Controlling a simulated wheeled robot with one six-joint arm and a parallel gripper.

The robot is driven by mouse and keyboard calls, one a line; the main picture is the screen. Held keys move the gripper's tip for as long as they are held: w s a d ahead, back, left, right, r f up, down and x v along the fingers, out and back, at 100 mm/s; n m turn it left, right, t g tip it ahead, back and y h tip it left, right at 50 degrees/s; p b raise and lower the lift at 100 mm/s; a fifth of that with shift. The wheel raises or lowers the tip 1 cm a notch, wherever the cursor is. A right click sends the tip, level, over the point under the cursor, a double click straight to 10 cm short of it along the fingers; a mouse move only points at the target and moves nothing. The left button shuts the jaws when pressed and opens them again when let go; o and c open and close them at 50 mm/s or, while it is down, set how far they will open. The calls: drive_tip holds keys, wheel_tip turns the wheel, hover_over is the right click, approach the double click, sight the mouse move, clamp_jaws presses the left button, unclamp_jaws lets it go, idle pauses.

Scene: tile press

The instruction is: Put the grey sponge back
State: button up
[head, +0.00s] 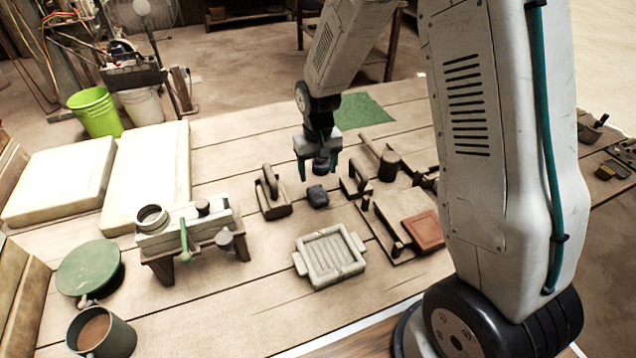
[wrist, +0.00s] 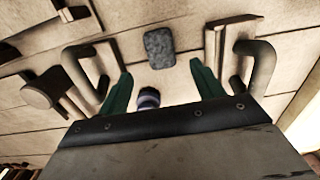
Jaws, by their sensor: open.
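The grey sponge (head: 317,196) is a small dark grey block lying on the wooden table. In the wrist view the sponge (wrist: 159,48) lies flat beyond the fingertips, roughly centred between them. My gripper (head: 318,172) hangs above the table close to the sponge, with its green fingers apart and nothing between them. In the wrist view the open fingers of my gripper (wrist: 157,72) point toward the sponge without touching it.
Handled wooden tools (head: 272,192) and (head: 355,180) stand on either side of the sponge. A pale tray-like mould (head: 331,257) lies in front. A board with a red tile (head: 423,231) is at right. A green cloth (head: 362,110) lies behind, and a press-like stand (head: 190,232) is at left.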

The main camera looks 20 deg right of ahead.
drive_tip(key=s+d+r, duration=0.1)
drive_tip(key=s+r, duration=0.6)
drive_tip(key=r, duration=0.3)
drive_tip(key=s+d+r, duration=0.1)
drive_tip(key=s+r, duration=0.5)
drive_tip(key=r, duration=0.4)
drive_tip(key=s+r, duration=0.2)
drive_tip(key=s, duration=0.6)
drive_tip(key=s+d+r+t, duration=0.1)
drive_tip(key=s+r, duration=0.2)
drive_tip(key=s, duration=0.6)
drive_tip(key=shift+r, duration=0.15)
